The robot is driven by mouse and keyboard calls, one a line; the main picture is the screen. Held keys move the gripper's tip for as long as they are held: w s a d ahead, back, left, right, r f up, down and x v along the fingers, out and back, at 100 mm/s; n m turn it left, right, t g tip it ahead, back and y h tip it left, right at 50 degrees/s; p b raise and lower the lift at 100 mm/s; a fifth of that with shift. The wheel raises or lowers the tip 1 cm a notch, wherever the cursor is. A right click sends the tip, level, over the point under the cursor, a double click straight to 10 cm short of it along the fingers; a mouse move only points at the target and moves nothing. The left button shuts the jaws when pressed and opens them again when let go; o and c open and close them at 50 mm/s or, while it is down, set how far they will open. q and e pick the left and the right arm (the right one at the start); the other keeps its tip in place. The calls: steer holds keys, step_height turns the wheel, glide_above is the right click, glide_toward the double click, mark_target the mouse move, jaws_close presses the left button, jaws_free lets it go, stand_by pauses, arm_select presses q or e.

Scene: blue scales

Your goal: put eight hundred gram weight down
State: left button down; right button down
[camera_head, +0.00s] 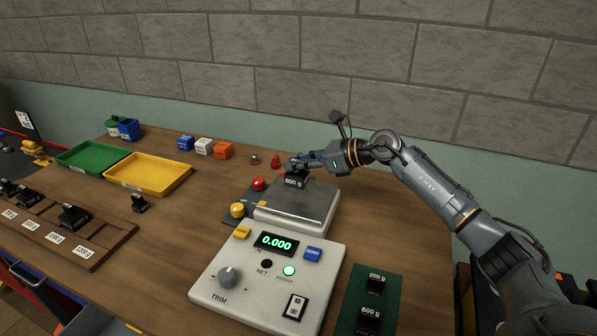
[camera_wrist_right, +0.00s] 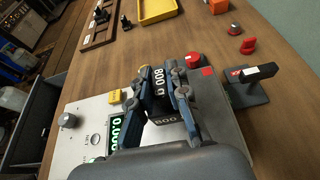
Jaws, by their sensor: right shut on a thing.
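The black eight hundred gram weight (camera_head: 296,182) is in my right gripper (camera_head: 292,164), over the back left part of the scale's grey pan (camera_head: 305,206). In the right wrist view, the fingers of the right gripper (camera_wrist_right: 167,92) are shut on both sides of the weight (camera_wrist_right: 165,110), which has a white label. The scale's body (camera_head: 210,279) is pale, and its green display reads 0.000. I cannot tell whether the weight touches the pan. My left gripper is not in view.
A wooden rack (camera_head: 100,252) with black weights is at the left. Green (camera_head: 92,157) and yellow (camera_head: 150,174) trays lie behind it. Red and yellow knobs stand left of the pan.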

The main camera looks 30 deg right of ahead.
mark_target(308, 173)
steer(key=shift+w+d+f, duration=0.25)
steer(key=shift+w+d, duration=0.05)
step_height(308, 173, down, 2)
steer(key=shift+f+p, duration=0.1)
steer(key=shift+p, duration=0.55)
steer(key=shift+f, duration=0.5)
steer(key=shift+f, duration=0.15)
steer(key=c, duration=1.3)
jaws_free()
steer(key=shift+f, duration=0.1)
steer(key=shift+s, duration=0.1)
